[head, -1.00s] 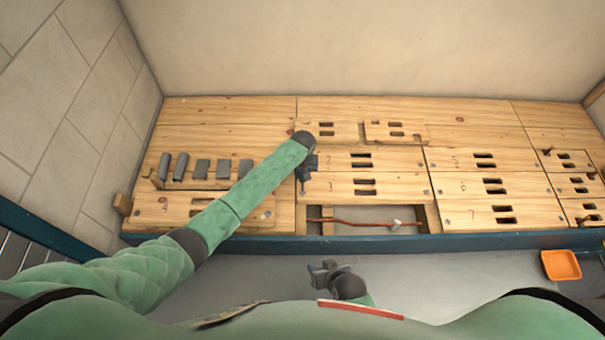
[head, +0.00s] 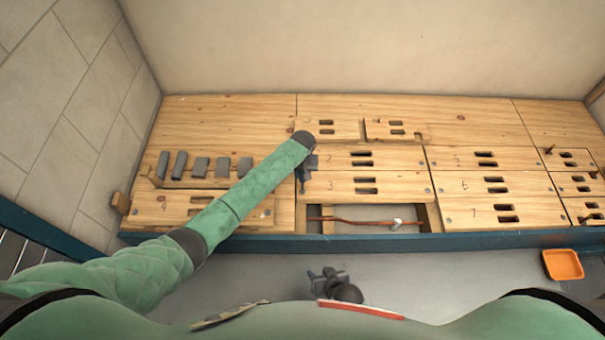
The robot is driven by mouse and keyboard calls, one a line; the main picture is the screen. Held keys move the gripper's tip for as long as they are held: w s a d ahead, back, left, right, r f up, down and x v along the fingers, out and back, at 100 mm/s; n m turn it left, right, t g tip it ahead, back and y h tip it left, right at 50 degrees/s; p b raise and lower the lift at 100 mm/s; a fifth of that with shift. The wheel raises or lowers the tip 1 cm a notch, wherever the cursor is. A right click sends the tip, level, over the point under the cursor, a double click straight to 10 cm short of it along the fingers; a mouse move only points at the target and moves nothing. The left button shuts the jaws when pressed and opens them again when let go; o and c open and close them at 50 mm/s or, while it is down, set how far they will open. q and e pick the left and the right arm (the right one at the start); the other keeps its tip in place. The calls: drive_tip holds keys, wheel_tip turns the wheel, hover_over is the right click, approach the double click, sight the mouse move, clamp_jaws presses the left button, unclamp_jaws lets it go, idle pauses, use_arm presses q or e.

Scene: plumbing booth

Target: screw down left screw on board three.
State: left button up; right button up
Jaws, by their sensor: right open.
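Board three (head: 400,188), a wooden plank marked 3 with two dark slots, lies in the floor in front of board two (head: 400,159). A screw (head: 428,190) shows at its right end. My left gripper (head: 303,188) points down at the board's left end, where the left screw is hidden or too small to make out. I cannot tell whether its jaws are open or shut, or whether they touch the screw. My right gripper (head: 318,277) is open and empty, low in front of the floor's blue edge.
In front of board three is an open gap with a copper pipe (head: 350,221) and a pale fitting. Several grey blocks (head: 201,167) stand in a row at left. An orange tray (head: 562,264) lies at right. Board four (head: 165,208) lies under my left arm.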

use_arm(q)
drive_tip(key=shift+f+b, duration=1.45)
drive_tip(key=shift+b, duration=0.2)
drive_tip(key=shift+m+b, duration=1.6)
drive_tip(key=shift+b, duration=0.6)
use_arm(e)
drive_tip(key=shift+f, duration=5.25)
use_arm(q)
drive_tip(key=shift+r, duration=0.15)
drive_tip(key=shift+m+b, duration=0.3)
drive_tip(key=shift+b, duration=0.1)
use_arm(e)
drive_tip(key=w+r+t+y, duration=0.1)
drive_tip(key=w+r+t, duration=0.4)
drive_tip(key=w+r, duration=0.4)
drive_tip(key=shift+a+r, duration=0.4)
drive_tip(key=shift+r, duration=0.9)
drive_tip(key=shift+r, duration=0.1)
